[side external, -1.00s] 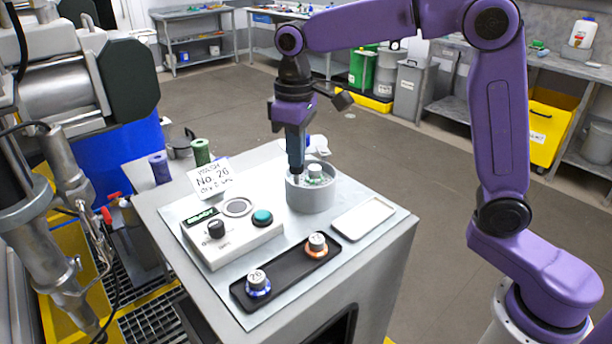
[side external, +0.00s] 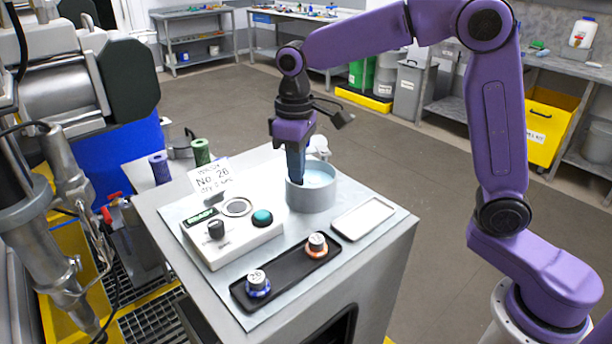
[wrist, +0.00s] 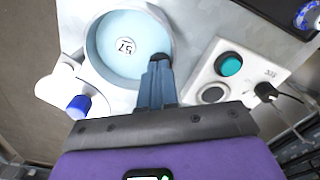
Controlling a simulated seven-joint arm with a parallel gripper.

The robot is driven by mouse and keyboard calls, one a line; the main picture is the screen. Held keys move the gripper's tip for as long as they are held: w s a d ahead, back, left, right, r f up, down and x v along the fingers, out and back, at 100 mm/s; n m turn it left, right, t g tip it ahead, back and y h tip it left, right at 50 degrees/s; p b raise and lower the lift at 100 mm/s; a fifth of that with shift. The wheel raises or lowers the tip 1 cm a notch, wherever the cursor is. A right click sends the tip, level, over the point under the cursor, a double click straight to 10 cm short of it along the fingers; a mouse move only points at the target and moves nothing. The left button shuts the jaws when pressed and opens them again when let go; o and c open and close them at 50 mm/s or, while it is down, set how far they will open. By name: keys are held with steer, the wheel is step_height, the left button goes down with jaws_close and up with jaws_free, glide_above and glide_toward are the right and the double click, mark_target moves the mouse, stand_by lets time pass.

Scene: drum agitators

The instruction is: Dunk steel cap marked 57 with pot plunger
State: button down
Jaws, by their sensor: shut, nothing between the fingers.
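The steel cap marked 57 (wrist: 125,47) shows in the wrist view as a pale disc, low inside the round grey pot (side external: 312,197). Pale blue liquid (wrist: 108,35) surrounds it; its sides are hidden. In the side view the cap cannot be made out. My gripper (wrist: 159,66) is shut and empty, pointing down at the pot's inner edge, beside the cap and not on it. A dark round part (wrist: 160,57) lies at the fingertips; it may be the pot plunger's top, but the fingers cover most of it. I cannot tell whether they touch it.
A black tray (side external: 282,275) holds a blue-ringed cap (side external: 257,283) and an orange-ringed cap (side external: 317,245). An empty white tray (side external: 363,219) lies right of the pot. A control box (side external: 230,245) with a knob and teal button stands to its left. A sign (side external: 210,178) stands behind.

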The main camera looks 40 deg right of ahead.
steer(key=shift+r, duration=1.8)
steer(key=shift+f, duration=0.15)
steer(key=shift+f, duration=1.65)
steer(key=shift+r, duration=1.9)
step_height(320, 180, up, 6)
steer(key=shift+f, duration=0.1)
